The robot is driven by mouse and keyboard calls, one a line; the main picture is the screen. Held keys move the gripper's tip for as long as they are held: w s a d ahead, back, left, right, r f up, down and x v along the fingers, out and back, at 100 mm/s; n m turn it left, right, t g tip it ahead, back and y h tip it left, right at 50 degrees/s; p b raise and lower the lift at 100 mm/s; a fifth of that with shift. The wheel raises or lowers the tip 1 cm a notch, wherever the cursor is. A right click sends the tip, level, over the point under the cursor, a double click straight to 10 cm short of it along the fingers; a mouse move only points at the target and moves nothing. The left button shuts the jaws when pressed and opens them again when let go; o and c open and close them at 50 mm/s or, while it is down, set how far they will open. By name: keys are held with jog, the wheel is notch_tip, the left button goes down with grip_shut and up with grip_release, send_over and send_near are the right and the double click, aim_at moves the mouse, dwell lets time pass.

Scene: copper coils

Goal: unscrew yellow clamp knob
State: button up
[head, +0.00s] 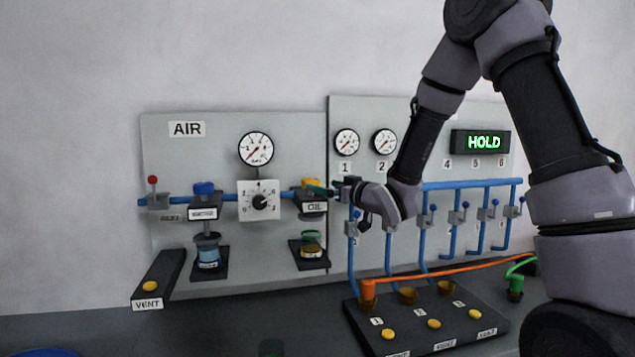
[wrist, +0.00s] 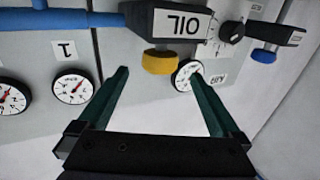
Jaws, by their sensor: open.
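The yellow clamp knob (head: 311,184) sits on top of the dark block labelled OIL, on the grey panel. It also shows in the wrist view (wrist: 161,62), which is upside down. My gripper (head: 322,191) is beside the OIL block, with its dark green fingers pointing left toward the knob. In the wrist view, my gripper (wrist: 160,76) is open and empty, one finger to each side of the knob with clear gaps. The knob appears beyond or level with the fingertips; I cannot tell which. My wrist hides the panel right of the block.
A blue knob (head: 204,188) tops a similar unit to the left. A white dial (head: 259,200) sits between. Blue pipes and valves (head: 470,184) are at right. Below, a black box (head: 425,340) carries yellow buttons and an orange hose (head: 440,273). A lower cup (head: 311,249) stands below OIL.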

aim_at(305, 194)
jog(key=x, duration=1)
jog(key=shift+w+a, duration=0.2)
jog(key=c, duration=1.3)
jog(key=shift+c, duration=0.2)
jog(key=shift+n+g+y, duration=0.4)
jog(key=shift+y, duration=0.1)
jog(key=n+g+y, duration=0.2)
jog(key=g, duration=0.1)
jog(key=shift+s+a+n, duration=0.15)
jog(key=shift+s+n, duration=0.1)
jog(key=shift+n, duration=0.05)
jog(key=shift+s+a+n+g+y, duration=0.1)
jog(key=shift+s+n+g+y, duration=0.1)
jog(key=shift+n+g+y, duration=0.55)
jog(key=shift+s+a+n+g+y, duration=0.1)
jog(key=shift+s+n+g+y, duration=0.15)
jog(key=shift+n+g, duration=0.85)
jog(key=shift+s+a+n+g+y, duration=0.2)
jog(key=shift+n+g+y, duration=0.25)
jog(key=shift+g, duration=1)
jog(key=shift+r, duration=0.1)
